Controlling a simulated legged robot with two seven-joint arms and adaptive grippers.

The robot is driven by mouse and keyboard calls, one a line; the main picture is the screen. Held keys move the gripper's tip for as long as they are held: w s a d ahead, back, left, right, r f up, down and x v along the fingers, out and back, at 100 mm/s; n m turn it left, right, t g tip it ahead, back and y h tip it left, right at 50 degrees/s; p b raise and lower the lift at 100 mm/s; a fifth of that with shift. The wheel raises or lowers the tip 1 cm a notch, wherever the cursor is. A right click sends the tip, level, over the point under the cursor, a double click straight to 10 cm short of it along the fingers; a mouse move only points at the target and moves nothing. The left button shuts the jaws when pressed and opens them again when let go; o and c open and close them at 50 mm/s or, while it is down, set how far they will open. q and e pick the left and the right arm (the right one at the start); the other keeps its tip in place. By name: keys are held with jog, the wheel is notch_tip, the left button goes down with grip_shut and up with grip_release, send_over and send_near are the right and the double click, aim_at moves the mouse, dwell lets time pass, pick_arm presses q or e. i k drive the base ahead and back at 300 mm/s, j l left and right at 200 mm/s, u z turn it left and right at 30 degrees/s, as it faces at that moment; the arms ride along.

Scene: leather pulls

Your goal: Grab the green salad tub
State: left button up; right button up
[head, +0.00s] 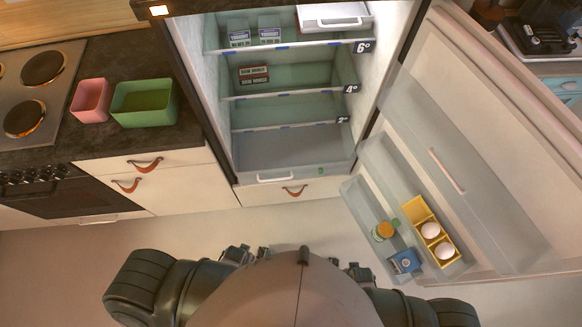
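The green tub (144,103) stands upright on the dark worktop, left of the fridge and close to the worktop's right end. It is open at the top, with a lighter rim and a green inside. A pink tub (91,101) stands right beside it on its left. My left gripper (249,255) and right gripper (347,270) show only as small dark parts past the front edge of my body. They are far from the green tub, and their fingers are too hidden to read.
The hob (35,85) is left of the tubs. The fridge (285,110) stands open, with yogurt boxes and other packs on its shelves. Its open door (480,150) fills the right side, holding an egg tray (419,208). The floor (150,235) before the drawers is clear.

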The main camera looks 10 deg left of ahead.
aim_at(151, 103)
jog(key=u, duration=1.55)
